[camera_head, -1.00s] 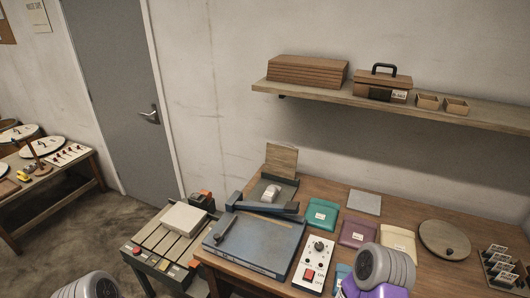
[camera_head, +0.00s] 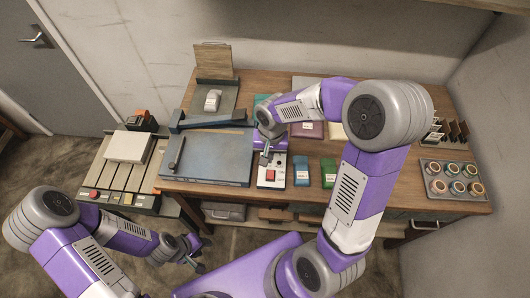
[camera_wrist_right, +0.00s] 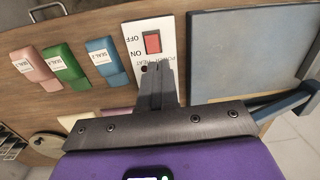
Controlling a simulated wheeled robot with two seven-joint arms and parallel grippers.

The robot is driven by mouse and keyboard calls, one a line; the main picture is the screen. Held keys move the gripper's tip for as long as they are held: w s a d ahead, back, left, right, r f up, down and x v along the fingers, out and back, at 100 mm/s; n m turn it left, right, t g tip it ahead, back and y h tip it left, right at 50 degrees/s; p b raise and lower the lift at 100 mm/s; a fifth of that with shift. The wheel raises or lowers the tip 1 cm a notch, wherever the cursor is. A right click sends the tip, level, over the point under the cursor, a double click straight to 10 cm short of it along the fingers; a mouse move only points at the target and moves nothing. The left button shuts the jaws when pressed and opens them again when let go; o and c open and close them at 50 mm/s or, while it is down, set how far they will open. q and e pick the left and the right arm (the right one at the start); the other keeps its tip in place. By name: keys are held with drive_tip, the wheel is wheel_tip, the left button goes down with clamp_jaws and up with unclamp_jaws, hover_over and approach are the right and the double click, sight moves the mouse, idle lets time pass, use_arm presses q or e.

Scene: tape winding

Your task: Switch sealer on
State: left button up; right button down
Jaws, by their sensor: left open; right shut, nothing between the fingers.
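The sealer's white control box (camera_head: 268,184) carries a red rocker switch (camera_head: 271,175). In the right wrist view the switch (camera_wrist_right: 152,42) sits between the printed words OFF and ON. I cannot tell its position. My right gripper (camera_head: 264,158) is shut and empty, over the box's back part. In the right wrist view its closed fingertips (camera_wrist_right: 155,68) lie just short of the switch, near the ON side; whether they touch the box is unclear. My left gripper (camera_head: 197,256) is open and empty, low in front of the table, away from the sealer.
A blue-grey flat board with an arm (camera_head: 215,158) lies left of the box. Blue (camera_head: 302,172) and green (camera_head: 328,172) packets lie to its right. A tray of round items (camera_head: 453,182) is at the far right.

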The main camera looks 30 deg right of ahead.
sight(271, 172)
use_arm(q)
drive_tip(key=shift+w+r, duration=0.3)
drive_tip(key=shift+w, duration=0.1)
use_arm(e)
drive_tip(key=r, duration=0.1)
drive_tip(key=d+r, duration=0.1)
drive_tip(key=r, duration=0.1)
drive_tip(key=shift+w+d+r+m+h, duration=0.15)
drive_tip(key=shift+w+d+m+h, duration=0.15)
drive_tip(key=shift+w+d+m, duration=0.1)
drive_tip(key=shift+a, duration=0.1)
wheel_tip(271, 172, down, 14)
drive_tip(key=shift+f+b, duration=0.1)
drive_tip(key=shift+b, duration=0.55)
use_arm(q)
drive_tip(key=shift+f, duration=0.75)
